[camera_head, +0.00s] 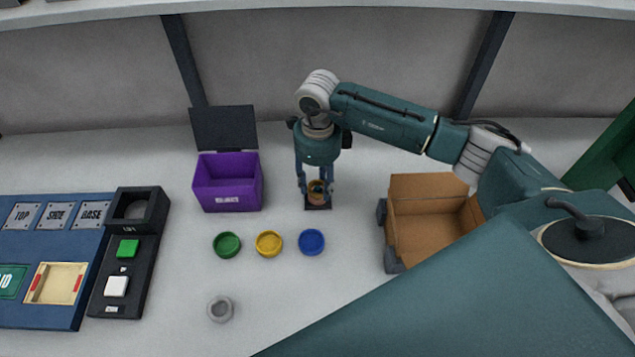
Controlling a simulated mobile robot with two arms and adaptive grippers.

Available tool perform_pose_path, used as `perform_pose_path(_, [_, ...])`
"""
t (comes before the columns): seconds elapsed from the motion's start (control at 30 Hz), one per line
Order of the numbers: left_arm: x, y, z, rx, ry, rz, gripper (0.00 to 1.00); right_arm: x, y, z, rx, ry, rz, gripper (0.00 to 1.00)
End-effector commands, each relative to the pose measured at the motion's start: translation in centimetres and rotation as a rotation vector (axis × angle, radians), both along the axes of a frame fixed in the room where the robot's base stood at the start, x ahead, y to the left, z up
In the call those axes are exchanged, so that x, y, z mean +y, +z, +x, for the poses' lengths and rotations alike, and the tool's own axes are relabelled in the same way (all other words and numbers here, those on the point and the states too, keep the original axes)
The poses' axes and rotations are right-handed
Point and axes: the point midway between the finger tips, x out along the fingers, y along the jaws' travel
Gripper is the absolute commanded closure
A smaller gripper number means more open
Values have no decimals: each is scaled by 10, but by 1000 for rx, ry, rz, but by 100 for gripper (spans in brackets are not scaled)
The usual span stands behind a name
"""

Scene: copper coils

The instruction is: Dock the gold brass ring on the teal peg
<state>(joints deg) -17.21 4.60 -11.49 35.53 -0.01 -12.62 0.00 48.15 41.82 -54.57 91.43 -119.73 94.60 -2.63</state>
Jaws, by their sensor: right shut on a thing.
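My right gripper (316,187) points down at the middle of the table and is shut on the small gold-brown brass ring (316,198). The ring sits between the fingertips, right over a small dark square base (318,207). A dark bluish spot shows in the ring's opening, perhaps the top of the teal peg. The fingers hide much of the ring and base, so I cannot tell whether the ring is around the peg or just above it. My left gripper is not in view.
A purple bin (228,195) with its lid open stands left of the gripper, and an open cardboard box (405,243) to the right. Green (227,244), yellow (269,243) and blue (311,242) discs and a grey ring (220,309) lie in front. A blue panel (60,316) is far left.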

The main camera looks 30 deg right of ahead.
Motion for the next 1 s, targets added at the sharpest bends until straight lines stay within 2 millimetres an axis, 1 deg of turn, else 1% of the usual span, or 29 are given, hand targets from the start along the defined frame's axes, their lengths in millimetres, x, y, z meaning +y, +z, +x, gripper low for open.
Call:
perform_pose_path(0.6, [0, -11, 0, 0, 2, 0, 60, 0, -12, 0, -1, 0, -1, 91])
perform_pose_path(0.63, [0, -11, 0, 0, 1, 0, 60, 0, -12, 0, -1, 0, 0, 57])
perform_pose_path(0.67, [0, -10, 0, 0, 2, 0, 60, 0, -11, 0, -1, 0, 0, 51])
perform_pose_path(1.0, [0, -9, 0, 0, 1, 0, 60, 0, -10, 0, 0, 0, 0, 51])
